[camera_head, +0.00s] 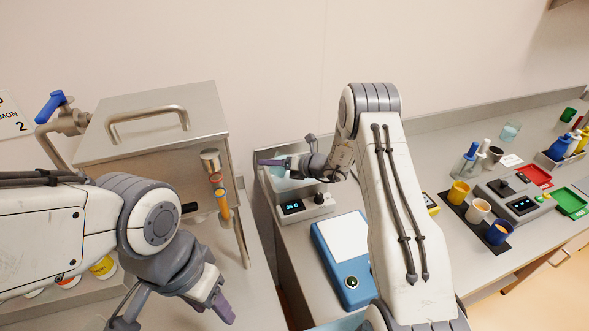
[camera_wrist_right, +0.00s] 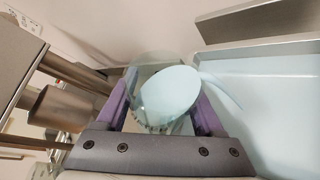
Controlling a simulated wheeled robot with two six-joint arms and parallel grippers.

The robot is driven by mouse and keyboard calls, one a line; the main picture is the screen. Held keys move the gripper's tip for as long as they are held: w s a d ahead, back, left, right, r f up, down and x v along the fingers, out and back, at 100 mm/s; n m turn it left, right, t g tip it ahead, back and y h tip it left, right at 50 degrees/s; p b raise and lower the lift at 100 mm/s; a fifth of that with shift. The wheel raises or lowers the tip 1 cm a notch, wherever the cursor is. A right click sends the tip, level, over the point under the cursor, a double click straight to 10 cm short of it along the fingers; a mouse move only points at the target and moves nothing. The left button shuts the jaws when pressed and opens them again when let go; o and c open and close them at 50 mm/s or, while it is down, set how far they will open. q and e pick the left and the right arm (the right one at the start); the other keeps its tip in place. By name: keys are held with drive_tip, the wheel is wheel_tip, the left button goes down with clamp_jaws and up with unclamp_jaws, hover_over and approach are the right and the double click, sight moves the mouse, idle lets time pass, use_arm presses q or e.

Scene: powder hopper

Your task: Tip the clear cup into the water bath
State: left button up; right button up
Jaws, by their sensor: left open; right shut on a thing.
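The clear cup (camera_wrist_right: 147,97) is in the right wrist view, between the purple fingers of my right gripper (camera_head: 275,162). The cup is tilted, its pale blue liquid lies against the mouth, and a thin pale blue stream runs off toward the right. The water bath (camera_head: 318,212) has a lit display on its front and stands right of the steel hopper. Its pale blue inside (camera_wrist_right: 275,105) fills the right of the wrist view. My right gripper is shut on the cup above the bath. My left gripper (camera_head: 218,304) is open and empty at the lower left.
The steel hopper (camera_head: 150,120), with valve and sight tube, stands close to the bath's left. A blue scale (camera_head: 343,252) sits in front of the bath. Several coloured cups and a device (camera_head: 514,196) stand on the right counter. My right arm hides part of the bench.

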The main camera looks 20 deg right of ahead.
drive_tip(key=shift+r+m+g+y+p, duration=0.3)
drive_tip(key=shift+r+m+y+p, duration=0.45)
drive_tip(key=shift+p, duration=0.65)
idle(0.6)
drive_tip(key=shift+f+m+y, duration=0.35)
drive_tip(key=shift+f+m, duration=0.15)
drive_tip(key=shift+m, duration=0.15)
idle(0.8)
drive_tip(key=shift+r+m+y+p, duration=0.3)
drive_tip(key=shift+r+m+p, duration=0.15)
drive_tip(key=shift+m, duration=0.25)
idle(0.6)
drive_tip(key=shift+w+d+f+m+y+b, duration=0.35)
drive_tip(key=shift+d+f+m+b, duration=0.2)
drive_tip(key=shift+b, duration=0.9)
drive_tip(key=shift+w+d+r+m+y+b, duration=0.15)
drive_tip(key=shift+r+m+y+b, duration=0.3)
drive_tip(key=shift+m, duration=0.3)
idle(0.5)
